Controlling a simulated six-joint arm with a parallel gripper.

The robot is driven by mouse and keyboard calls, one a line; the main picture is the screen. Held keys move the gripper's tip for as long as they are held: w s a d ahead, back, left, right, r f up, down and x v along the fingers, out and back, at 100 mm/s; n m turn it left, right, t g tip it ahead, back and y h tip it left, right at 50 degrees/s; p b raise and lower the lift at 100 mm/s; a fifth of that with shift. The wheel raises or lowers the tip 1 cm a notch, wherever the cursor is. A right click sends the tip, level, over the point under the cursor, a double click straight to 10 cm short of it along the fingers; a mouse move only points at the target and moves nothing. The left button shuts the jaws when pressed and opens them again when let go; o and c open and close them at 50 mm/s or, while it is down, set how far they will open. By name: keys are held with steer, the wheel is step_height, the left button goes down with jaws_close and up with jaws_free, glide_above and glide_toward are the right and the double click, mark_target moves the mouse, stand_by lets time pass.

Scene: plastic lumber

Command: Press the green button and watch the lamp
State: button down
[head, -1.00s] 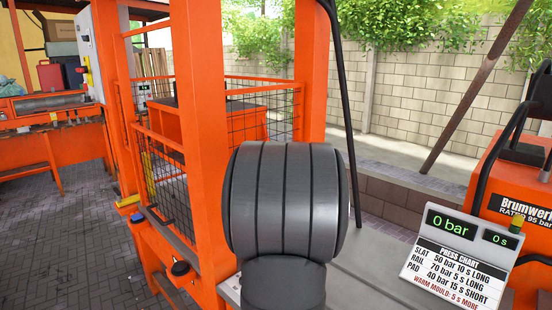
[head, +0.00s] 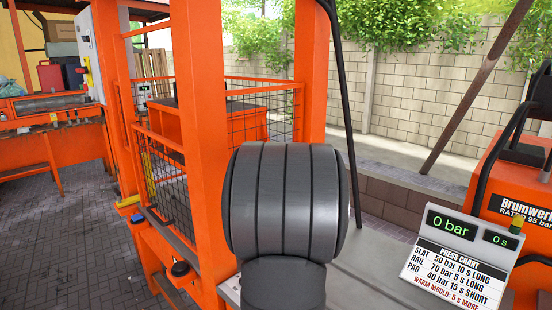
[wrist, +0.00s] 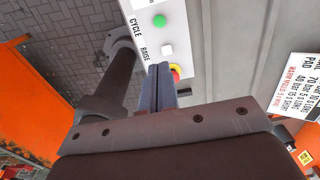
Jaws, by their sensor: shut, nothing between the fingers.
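In the wrist view, a round green button (wrist: 159,20) sits on a white control panel (wrist: 148,38) near the label CYCLE. A white button (wrist: 167,50) by the label RAISE and a red stop button on yellow (wrist: 176,72) sit nearer to me. My gripper (wrist: 160,66) is shut and empty, its tips over the panel near the red button, apart from the green button in the picture. In the head view my own arm hides the gripper and green button. A small greenish-yellow lamp (head: 517,224) tops the display box; I cannot tell whether it is lit.
The display (head: 451,225) reads 0 bar and 0 s above a press chart (head: 455,270). An orange press frame (head: 200,130) with mesh guards stands left of my arm. An orange Brumwerk unit (head: 520,190) stands right. A dark post (wrist: 110,85) rises beside the panel.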

steer(key=shift+f, duration=0.1)
stand_by(0.5)
step_height(320, 180, down, 12)
steer(key=s+t, duration=0.1)
steer(key=t, duration=0.8)
steer(key=shift+s+m, duration=0.15)
steer(key=shift+m, duration=0.15)
steer(key=shift+f, duration=0.2)
steer(key=shift+f, duration=4.3)
steer(key=shift+f, duration=0.4)
